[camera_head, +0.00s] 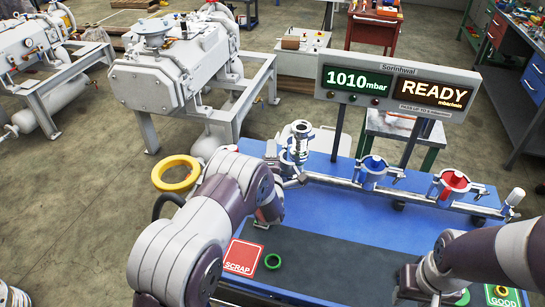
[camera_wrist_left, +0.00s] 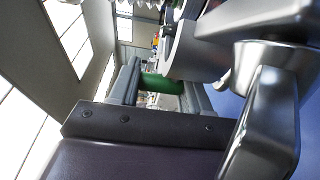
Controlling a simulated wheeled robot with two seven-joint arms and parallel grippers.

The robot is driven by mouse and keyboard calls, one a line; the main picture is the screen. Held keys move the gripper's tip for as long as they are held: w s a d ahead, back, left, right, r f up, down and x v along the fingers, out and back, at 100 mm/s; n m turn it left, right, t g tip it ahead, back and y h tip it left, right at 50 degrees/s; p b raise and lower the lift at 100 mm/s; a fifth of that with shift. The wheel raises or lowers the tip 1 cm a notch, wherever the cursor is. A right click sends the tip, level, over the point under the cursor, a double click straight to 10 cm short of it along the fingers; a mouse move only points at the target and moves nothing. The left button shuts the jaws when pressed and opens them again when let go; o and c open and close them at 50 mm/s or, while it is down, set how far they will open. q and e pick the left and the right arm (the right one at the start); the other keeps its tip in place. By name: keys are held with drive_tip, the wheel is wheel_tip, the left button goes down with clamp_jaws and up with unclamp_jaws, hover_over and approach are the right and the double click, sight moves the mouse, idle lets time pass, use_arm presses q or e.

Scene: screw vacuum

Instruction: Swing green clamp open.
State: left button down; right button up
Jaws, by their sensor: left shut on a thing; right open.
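In the left wrist view the green clamp (camera_wrist_left: 162,84) shows as a green piece between the two grey fingers of my left gripper (camera_wrist_left: 165,95), which is shut on it. In the head view no green of this clamp shows; my left forearm and wrist cover that area. A silver pipe fitting (camera_head: 299,140) stands upright just beyond my left wrist, at the left end of the pipe rail. My right gripper (camera_head: 412,282) is low at the right, above the front of the bench, and open; its fingers are small and dark.
A blue clamp (camera_head: 372,170) and a red clamp (camera_head: 453,184) sit along the rail. A display (camera_head: 397,88) reads 1010 mbar and READY. A GOOD pad (camera_head: 503,296) is at lower right. The dark mat (camera_head: 340,266) is mostly clear.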

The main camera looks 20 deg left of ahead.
use_arm(q)
drive_tip(key=m+h+b, duration=0.1)
drive_tip(key=h, duration=0.1)
drive_tip(key=w+a+m+h+b, duration=0.1)
drive_tip(key=m+h, duration=0.1)
drive_tip(key=m+h+b, duration=0.1)
drive_tip(key=h, duration=0.2)
drive_tip(key=shift+w+a+r+m+b, duration=0.1)
drive_tip(key=shift+w+a+m+b, duration=0.05)
drive_tip(key=shift+w+m+b, duration=0.15)
drive_tip(key=c, duration=0.5)
unclamp_jaws()
drive_tip(key=shift+c, duration=0.2)
drive_tip(key=shift+s, duration=0.1)
drive_tip(key=s+a, duration=0.2)
drive_tip(key=s, duration=1)
drive_tip(key=shift+a+b, duration=0.2)
drive_tip(key=shift+b, duration=0.25)
drive_tip(key=shift+s, duration=0.1)
